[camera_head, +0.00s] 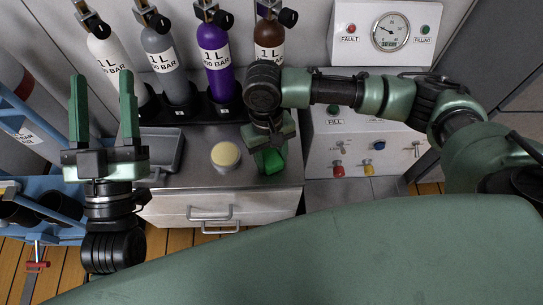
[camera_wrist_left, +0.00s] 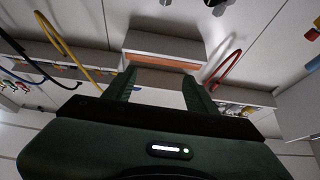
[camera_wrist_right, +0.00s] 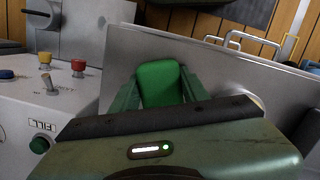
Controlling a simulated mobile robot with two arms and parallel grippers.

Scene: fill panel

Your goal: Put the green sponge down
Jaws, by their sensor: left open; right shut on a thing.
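The green sponge (camera_head: 270,161) is at the right end of the metal counter (camera_head: 205,183), under my right gripper (camera_head: 268,140). In the right wrist view the green sponge (camera_wrist_right: 161,84) sits between the two fingers of my right gripper (camera_wrist_right: 166,90), which is shut on it. I cannot tell whether the sponge touches the counter. My left gripper (camera_head: 103,105) is open and empty, raised at the left with its fingers pointing up in the head view. It also shows open in the left wrist view (camera_wrist_left: 168,85).
A round tin with a pale yellow top (camera_head: 226,155) stands left of the sponge. A grey tray (camera_head: 160,150) lies further left. Several gas cylinders, including a purple one (camera_head: 216,60), stand behind in a black rack. A fill panel (camera_head: 355,150) stands right of the counter.

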